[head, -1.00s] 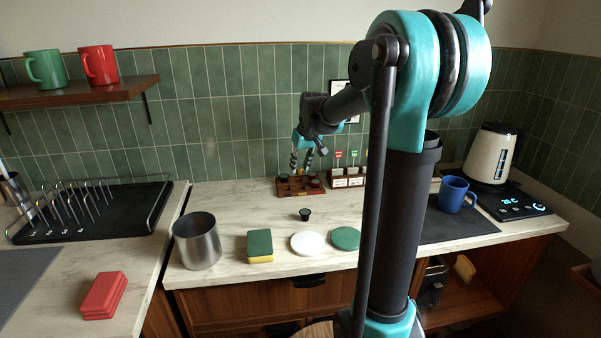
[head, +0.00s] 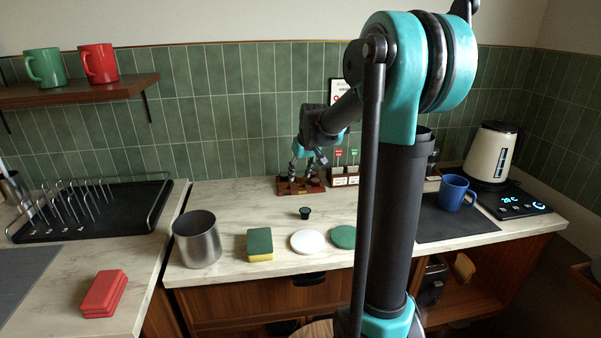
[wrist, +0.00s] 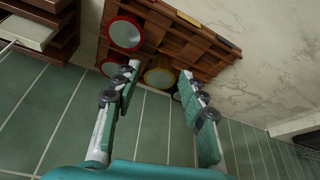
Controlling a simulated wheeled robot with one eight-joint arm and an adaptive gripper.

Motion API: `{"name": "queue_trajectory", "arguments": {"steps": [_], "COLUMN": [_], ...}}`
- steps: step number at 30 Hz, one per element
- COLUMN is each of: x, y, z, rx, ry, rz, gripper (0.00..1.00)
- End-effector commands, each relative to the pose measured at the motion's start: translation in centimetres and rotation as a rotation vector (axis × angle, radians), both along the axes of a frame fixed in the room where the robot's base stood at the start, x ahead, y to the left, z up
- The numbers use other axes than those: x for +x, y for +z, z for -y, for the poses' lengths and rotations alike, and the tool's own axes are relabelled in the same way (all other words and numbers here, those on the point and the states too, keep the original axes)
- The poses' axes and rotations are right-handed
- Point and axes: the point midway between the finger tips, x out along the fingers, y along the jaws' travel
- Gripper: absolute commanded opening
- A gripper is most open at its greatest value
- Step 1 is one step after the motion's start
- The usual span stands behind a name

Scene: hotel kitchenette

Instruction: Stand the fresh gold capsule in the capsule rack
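The capsule rack (head: 287,190) is a brown wooden block at the back of the counter; it fills the top of the wrist view (wrist: 185,30). My gripper (head: 304,177) points down over it. In the wrist view my gripper (wrist: 160,74) has its two fingers apart. A gold-rimmed capsule with a grey lid (wrist: 160,77) shows between the fingertips, with a gap visible on each side. I cannot tell whether it is fully seated in the rack. A red-rimmed capsule (wrist: 125,34) sits in the rack to the left, and another (wrist: 110,67) is beside the left finger.
A small dark capsule (head: 305,213) stands alone on the counter. In front are a steel canister (head: 197,242), a sponge (head: 260,245), a white disc (head: 308,243) and a green disc (head: 343,237). A wooden holder with small signs (head: 343,180) is right of the rack.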

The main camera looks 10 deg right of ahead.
Motion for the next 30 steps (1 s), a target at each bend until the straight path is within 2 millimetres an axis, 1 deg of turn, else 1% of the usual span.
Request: {"name": "queue_trajectory", "arguments": {"steps": [10,14,17,27,30], "x": [0.0,0.0,-0.7,-3.3,-3.9], "y": [0.1,1.1,2.6,9.1,10.4], "z": [0.0,0.0,0.2,0.9,1.0], "rx": [0.0,0.0,0.0,0.0,0.0], "ry": [0.0,0.0,0.0,-0.001,-0.001], "rz": [0.0,0.0,0.0,0.0,0.0], "gripper": [0.5,0.5,0.5,0.5,0.5]}}
